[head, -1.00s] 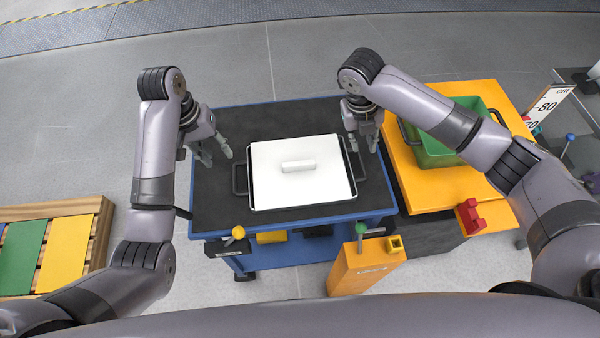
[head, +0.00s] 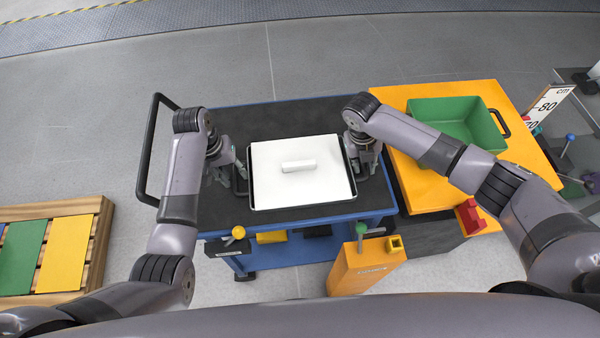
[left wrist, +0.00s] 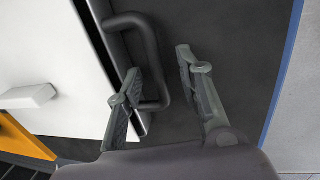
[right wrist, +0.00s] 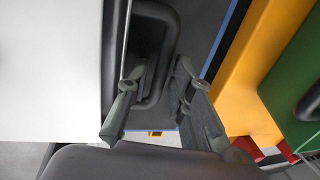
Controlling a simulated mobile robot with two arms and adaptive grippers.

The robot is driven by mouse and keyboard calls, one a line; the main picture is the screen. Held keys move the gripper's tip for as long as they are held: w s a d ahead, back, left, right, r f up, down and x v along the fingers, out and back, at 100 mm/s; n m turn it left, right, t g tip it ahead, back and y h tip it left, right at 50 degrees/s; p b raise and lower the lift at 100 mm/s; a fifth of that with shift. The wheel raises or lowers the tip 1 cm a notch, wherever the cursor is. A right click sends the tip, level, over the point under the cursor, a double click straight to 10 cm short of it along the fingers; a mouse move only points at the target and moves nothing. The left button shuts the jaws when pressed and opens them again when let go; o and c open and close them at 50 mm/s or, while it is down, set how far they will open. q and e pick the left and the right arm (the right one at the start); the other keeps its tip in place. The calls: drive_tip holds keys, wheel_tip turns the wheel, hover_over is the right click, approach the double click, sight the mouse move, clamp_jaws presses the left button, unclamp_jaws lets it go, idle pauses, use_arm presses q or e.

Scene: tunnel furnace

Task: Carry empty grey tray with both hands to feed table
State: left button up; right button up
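The tray (head: 318,190) lies flat on a black-topped blue cart (head: 295,228). It has a dark rim, a white top surface with a white bar (head: 298,166) in the middle, and a black loop handle at each side. My left gripper (head: 240,178) is at the left handle; in the left wrist view its fingers (left wrist: 158,61) are apart, on either side of the handle's outer bar (left wrist: 153,45). My right gripper (head: 363,165) is at the right handle; in the right wrist view its fingers (right wrist: 160,70) are apart around that handle's bar (right wrist: 168,50).
An orange table (head: 423,190) with a green bin (head: 450,120) stands close on the right. An orange box (head: 355,275) stands at the cart's front. A wooden pallet (head: 90,275) with coloured panels lies at lower left. A black push handle (head: 146,150) rises at the cart's left end.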

use_arm(q)
drive_tip(key=shift+c, duration=0.5)
use_arm(e)
drive_tip(key=shift+c, duration=0.5)
use_arm(q)
drive_tip(key=c, duration=0.4)
use_arm(e)
drive_tip(key=c, duration=0.4)
use_arm(q)
clamp_jaws()
drive_tip(key=shift+r, duration=0.1)
